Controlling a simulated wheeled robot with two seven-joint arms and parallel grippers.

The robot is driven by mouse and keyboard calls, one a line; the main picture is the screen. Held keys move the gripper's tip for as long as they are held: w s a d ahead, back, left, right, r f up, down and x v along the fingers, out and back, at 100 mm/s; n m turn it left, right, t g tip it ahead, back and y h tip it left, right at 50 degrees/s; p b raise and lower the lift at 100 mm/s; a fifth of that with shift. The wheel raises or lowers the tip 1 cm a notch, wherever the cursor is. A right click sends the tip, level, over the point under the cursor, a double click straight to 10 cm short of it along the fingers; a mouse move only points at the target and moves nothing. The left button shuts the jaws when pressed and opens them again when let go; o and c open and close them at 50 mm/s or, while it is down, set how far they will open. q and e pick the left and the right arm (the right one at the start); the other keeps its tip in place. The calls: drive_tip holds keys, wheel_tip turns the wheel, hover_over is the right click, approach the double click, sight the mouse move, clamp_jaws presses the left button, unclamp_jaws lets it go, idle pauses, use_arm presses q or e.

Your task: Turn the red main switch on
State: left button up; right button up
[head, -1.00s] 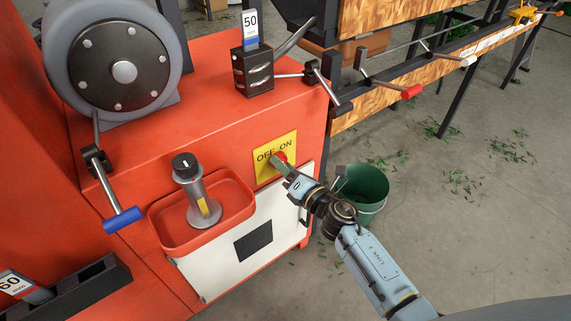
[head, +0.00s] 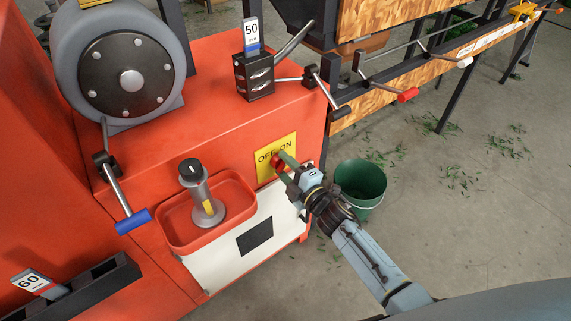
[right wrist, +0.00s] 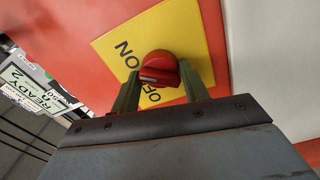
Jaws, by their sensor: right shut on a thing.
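The red main switch (head: 277,163) is a round knob on a yellow plate (head: 263,172) marked OFF and ON, on the front of the orange-red machine (head: 225,130). In the right wrist view the red knob (right wrist: 160,66) shows between the two green fingers of my right gripper (right wrist: 160,84), one on each side. A pale mark on the knob lies toward its lower left; I cannot tell exactly which word it points at. In the head view my right gripper (head: 283,165) is shut on the knob and partly covers it. My left gripper is not in view.
A green bucket (head: 360,183) stands on the floor right of my right gripper. A red tray (head: 240,188) with a grey, black-topped post (head: 200,195) is left of the plate. A blue-handled lever (head: 133,221) sticks out further left. Open floor lies to the right.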

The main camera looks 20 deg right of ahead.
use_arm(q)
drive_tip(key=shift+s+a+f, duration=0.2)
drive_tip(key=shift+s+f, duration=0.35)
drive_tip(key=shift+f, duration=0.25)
use_arm(e)
drive_tip(key=shift+m, duration=0.9)
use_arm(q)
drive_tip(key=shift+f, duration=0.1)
use_arm(e)
drive_tip(key=o, duration=0.9)
use_arm(q)
drive_tip(key=shift+p, duration=0.3)
use_arm(e)
drive_tip(key=shift+s+d, duration=0.15)
drive_tip(key=shift+s, duration=0.15)
use_arm(q)
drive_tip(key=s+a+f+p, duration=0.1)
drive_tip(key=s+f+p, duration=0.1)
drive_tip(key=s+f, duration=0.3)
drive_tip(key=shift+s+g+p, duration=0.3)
drive_tip(key=shift+p, duration=0.05)
use_arm(e)
drive_tip(key=v, duration=1.2)
drive_tip(key=shift+s+d, duration=0.1)
drive_tip(key=shift+s, duration=0.25)
